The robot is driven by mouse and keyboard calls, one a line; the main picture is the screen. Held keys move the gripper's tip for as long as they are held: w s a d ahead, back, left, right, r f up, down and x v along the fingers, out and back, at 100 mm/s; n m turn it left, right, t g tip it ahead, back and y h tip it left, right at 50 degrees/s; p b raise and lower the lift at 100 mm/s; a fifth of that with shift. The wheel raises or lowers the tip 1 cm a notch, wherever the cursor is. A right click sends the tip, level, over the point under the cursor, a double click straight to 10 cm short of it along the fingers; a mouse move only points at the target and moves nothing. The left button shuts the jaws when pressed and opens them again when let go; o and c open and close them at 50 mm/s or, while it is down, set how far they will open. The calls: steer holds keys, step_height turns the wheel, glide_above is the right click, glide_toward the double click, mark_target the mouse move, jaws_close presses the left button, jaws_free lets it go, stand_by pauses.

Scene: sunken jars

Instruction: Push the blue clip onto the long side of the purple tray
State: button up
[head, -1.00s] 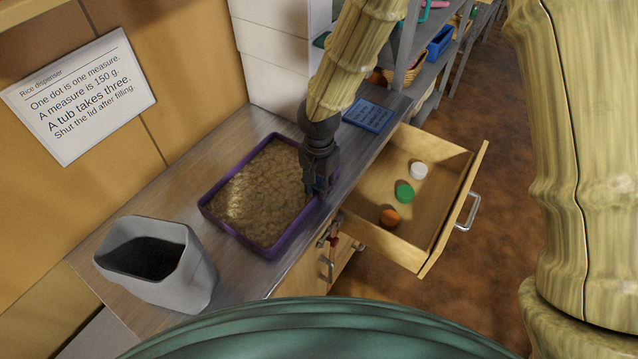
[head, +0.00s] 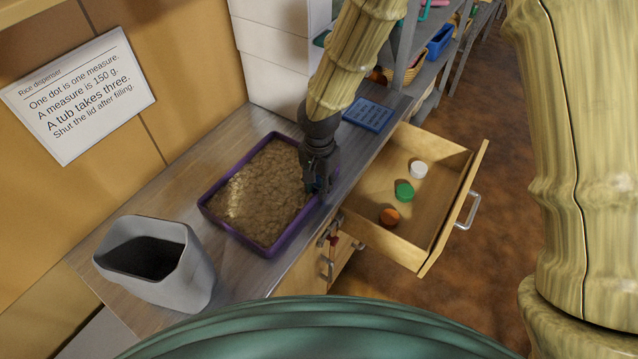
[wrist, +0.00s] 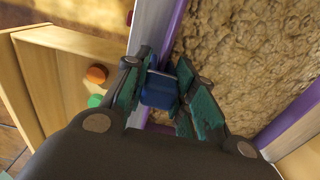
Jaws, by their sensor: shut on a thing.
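The purple tray (head: 292,232) lies on the counter, filled with a brown lumpy material. Its long right side also shows as a purple rim (wrist: 172,30) in the wrist view. My gripper (head: 318,188) is over that long side, toward its far end. In the wrist view my gripper (wrist: 160,92) is shut on the blue clip (wrist: 158,90), which sits between the two fingers. The clip is at the line of the rim. Whether it is seated on the rim or just above it, I cannot tell. In the head view my gripper mostly hides the clip.
An open wooden drawer (head: 440,232) at the right holds a white, a green (head: 404,191) and an orange round piece. A grey bin (head: 190,270) stands at the counter's near left. Bare counter (head: 135,205) shows left of the tray.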

steer(key=o, duration=0.7)
steer(key=shift+r, duration=0.1)
step_height(320, 180, up, 12)
steer(key=shift+f, duration=0.1)
stand_by(0.3)
